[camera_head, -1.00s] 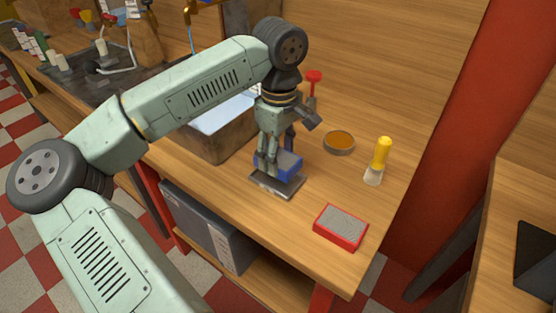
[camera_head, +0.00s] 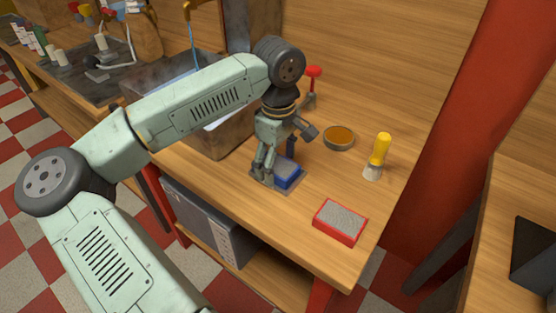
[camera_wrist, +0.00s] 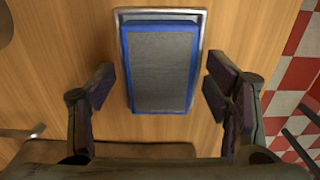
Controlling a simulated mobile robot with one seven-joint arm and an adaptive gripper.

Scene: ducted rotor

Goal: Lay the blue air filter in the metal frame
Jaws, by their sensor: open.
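The blue air filter (camera_head: 287,178), a blue-rimmed block with a grey face, sits low at the metal frame near the table's front edge. In the wrist view the filter (camera_wrist: 160,70) lies within the silver metal frame (camera_wrist: 203,38). A strip of the frame shows along the far end and the sides. The near end of the frame is hidden, so I cannot tell whether the filter is fully seated there. My gripper (camera_head: 275,172) is above the filter. In the wrist view its fingers (camera_wrist: 160,88) are open, one on each side of the filter, with gaps between.
A red-rimmed grey block (camera_head: 340,221) lies at the front right. A yellow-handled brush (camera_head: 379,157) and a round dish of amber stuff (camera_head: 339,138) stand behind it. A red-topped tool (camera_head: 313,82) is at the back. A bin (camera_head: 215,137) stands left of my gripper.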

